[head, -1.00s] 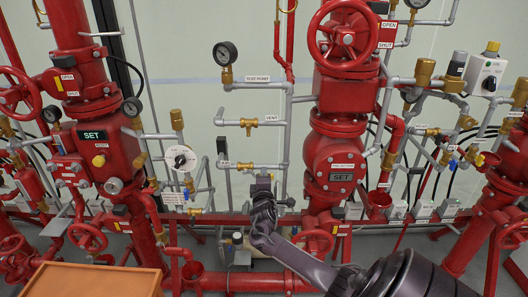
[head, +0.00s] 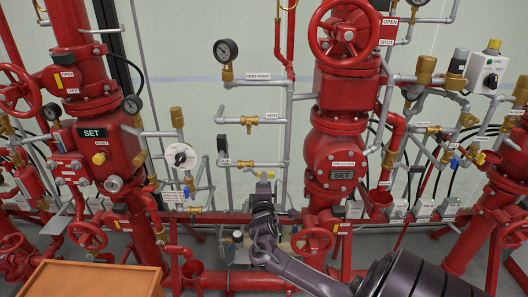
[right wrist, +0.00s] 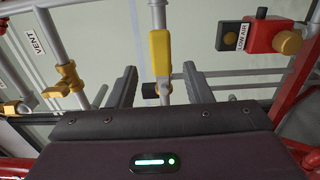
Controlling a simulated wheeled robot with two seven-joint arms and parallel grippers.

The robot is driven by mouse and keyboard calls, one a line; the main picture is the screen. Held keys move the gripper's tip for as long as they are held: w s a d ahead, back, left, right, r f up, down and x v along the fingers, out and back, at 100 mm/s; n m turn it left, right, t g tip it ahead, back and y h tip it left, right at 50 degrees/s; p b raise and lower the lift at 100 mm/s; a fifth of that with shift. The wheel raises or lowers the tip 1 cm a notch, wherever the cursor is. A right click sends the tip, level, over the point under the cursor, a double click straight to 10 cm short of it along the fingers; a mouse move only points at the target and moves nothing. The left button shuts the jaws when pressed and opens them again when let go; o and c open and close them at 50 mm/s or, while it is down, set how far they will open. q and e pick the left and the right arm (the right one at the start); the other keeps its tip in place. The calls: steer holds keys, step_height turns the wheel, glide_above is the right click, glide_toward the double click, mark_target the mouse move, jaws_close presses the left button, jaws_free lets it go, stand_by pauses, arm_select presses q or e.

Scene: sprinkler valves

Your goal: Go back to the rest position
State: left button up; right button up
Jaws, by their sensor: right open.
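My right gripper (head: 264,180) is in the lower middle of the head view, in front of the pipework between the two big red risers. In the right wrist view its two grey fingers (right wrist: 160,72) are spread apart with nothing held. A yellow valve handle (right wrist: 160,52) on a grey pipe shows in the gap between them, beyond the tips; whether they touch cannot be told. My left gripper is not in view.
A red valve with a handwheel (head: 344,35) stands right of the arm, a SET-labelled red valve (head: 100,150) to the left. A VENT pipe (head: 250,121) runs above the gripper. An orange-brown box top (head: 95,280) is at lower left.

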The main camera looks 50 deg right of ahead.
steer(key=shift+v, duration=1)
